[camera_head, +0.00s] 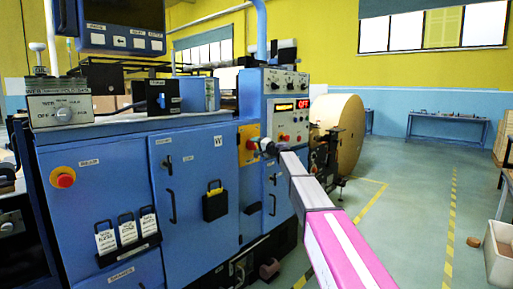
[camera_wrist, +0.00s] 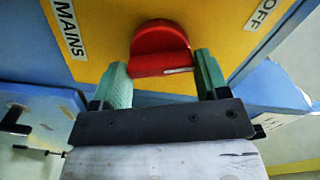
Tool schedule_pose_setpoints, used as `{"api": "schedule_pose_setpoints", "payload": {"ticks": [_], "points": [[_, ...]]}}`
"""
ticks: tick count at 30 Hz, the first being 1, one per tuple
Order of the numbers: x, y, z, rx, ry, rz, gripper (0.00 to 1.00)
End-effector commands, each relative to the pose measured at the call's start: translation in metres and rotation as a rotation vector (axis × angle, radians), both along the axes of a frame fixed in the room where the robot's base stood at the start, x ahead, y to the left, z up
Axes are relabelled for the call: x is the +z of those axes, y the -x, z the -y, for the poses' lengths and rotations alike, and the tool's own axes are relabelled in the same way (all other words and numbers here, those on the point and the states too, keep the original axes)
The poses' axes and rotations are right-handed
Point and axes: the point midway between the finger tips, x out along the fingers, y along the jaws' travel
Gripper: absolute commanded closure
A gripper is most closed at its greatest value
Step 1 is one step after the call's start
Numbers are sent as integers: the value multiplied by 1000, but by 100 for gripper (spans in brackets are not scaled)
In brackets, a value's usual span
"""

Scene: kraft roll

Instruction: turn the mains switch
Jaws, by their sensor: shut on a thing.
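The mains switch is a red knob (camera_wrist: 160,45) on a yellow plate (camera_wrist: 110,62) in the wrist view. A MAINS label is at the upper left and an OFF label at the upper right. My gripper (camera_wrist: 163,66) has one green finger on each side of the knob and is shut on it. A small white mark shows near the lower right edge of the knob.
The blue machine (camera_head: 205,175) has door handles, a red stop button (camera_head: 64,178) and hanging tags. A large kraft roll (camera_head: 340,130) stands behind. A pale bin (camera_head: 498,250) is at right; the floor between is clear.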

Motion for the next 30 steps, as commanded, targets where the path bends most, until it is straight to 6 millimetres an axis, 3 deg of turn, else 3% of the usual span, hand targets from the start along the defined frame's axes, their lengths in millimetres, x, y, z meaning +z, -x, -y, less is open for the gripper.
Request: {"api": "schedule_pose_setpoints", "payload": {"ticks": [15,30], "points": [[-1,1,0,0,215,272,56],[-1,1,0,1,258,326,56]]}}
